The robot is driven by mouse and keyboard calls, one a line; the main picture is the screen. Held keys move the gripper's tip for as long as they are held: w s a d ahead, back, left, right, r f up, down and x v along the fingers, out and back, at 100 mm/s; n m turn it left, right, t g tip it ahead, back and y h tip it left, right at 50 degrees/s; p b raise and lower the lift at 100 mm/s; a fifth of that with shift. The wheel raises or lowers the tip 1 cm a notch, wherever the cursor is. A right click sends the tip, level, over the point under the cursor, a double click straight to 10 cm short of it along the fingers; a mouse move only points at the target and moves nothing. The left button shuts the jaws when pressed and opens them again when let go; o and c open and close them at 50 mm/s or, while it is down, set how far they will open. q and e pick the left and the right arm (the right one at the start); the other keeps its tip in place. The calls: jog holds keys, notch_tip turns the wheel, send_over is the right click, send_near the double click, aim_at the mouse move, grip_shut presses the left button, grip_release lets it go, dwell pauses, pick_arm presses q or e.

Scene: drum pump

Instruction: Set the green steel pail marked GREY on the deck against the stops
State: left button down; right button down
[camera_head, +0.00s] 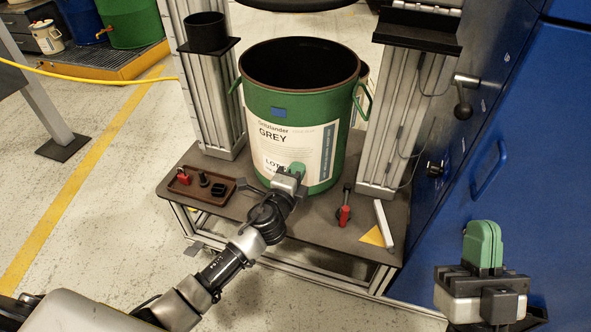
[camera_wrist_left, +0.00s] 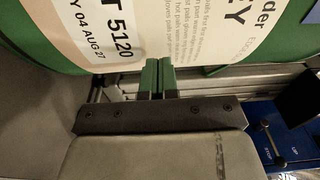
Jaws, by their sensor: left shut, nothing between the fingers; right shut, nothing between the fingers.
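The green steel pail (camera_head: 315,120) marked GREY stands upright and open-topped on the dark deck (camera_head: 313,222), between two metal columns. Its white label faces me and a green handle shows on each side. The stops cannot be made out; the pail hides the deck behind it. My left gripper (camera_head: 297,170) is shut and empty, low in front of the pail's label. In the left wrist view its green fingers (camera_wrist_left: 157,76) are together just below the label; I cannot tell whether they touch the pail. My right gripper (camera_head: 483,245) is shut and empty, off to the right near the blue cabinet.
A brown tray (camera_head: 201,187) with small parts lies on the deck's left. A red-handled clamp (camera_head: 344,214) and a white bar (camera_head: 383,223) are at the front right. A black cup (camera_head: 205,32) sits on the left column's shelf. A blue cabinet (camera_head: 480,140) closes the right side.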

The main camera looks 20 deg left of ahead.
pick_arm(q)
jog(key=shift+w+a, duration=0.25)
jog(key=shift+w, duration=0.05)
pick_arm(e)
jog(key=shift+s+r, duration=0.1)
pick_arm(q)
jog(key=shift+w+a, duration=0.6)
jog(key=shift+w, duration=0.1)
pick_arm(e)
jog(key=shift+s+r+t, duration=0.2)
jog(key=shift+s+t, duration=0.05)
jog(key=shift+t, duration=0.15)
pick_arm(q)
jog(key=shift+d, duration=0.15)
pick_arm(e)
jog(key=shift+d, duration=0.1)
